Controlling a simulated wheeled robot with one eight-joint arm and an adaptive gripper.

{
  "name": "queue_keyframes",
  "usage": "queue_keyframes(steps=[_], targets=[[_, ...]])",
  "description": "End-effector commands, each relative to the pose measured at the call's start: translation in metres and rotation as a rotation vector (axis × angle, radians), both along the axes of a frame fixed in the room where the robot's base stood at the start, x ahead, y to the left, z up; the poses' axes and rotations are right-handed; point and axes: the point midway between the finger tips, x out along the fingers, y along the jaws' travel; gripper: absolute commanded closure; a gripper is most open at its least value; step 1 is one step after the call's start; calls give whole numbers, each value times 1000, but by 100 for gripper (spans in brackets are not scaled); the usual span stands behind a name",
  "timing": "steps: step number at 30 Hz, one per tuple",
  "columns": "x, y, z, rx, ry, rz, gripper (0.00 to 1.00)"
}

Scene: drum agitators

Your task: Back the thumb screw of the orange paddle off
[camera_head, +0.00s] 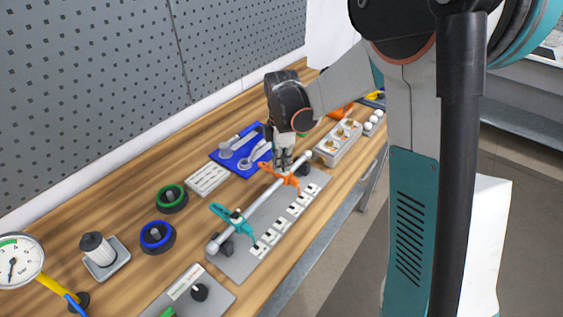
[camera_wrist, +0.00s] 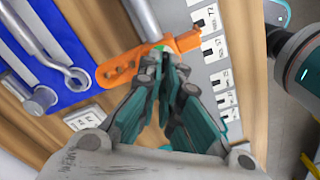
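The orange paddle (camera_head: 283,178) is on the far part of a grey rod (camera_head: 262,197) above a grey plate. In the wrist view the orange paddle (camera_wrist: 122,66) lies across the rod (camera_wrist: 146,18), with a small green spot by its hub. My gripper (camera_head: 282,162) points down at that hub. In the wrist view my gripper's fingertips (camera_wrist: 167,68) are close together right over the hub. They cover the thumb screw, so I cannot tell whether they hold it. A teal paddle (camera_head: 233,221) sits on the near part of the rod.
White labelled marks (camera_head: 270,237) run along the plate beside the rod. A blue tray (camera_head: 243,152) with wrenches lies left of my gripper. A grey block with brass-coloured fittings (camera_head: 340,141) stands to the right. Green (camera_head: 171,197) and blue (camera_head: 157,236) ringed knobs stand nearer on the bench.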

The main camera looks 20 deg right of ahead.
Motion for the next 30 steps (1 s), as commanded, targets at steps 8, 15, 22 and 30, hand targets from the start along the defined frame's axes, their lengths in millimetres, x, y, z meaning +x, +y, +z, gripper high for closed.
queue_keyframes(steps=[8,15,22,30], targets=[[-2,-1,-2,-1,2,67,100],[-2,-1,-2,-1,2,78,100],[-2,-1,-2,-1,2,77,93],[-1,0,-1,0,1,77,75]])
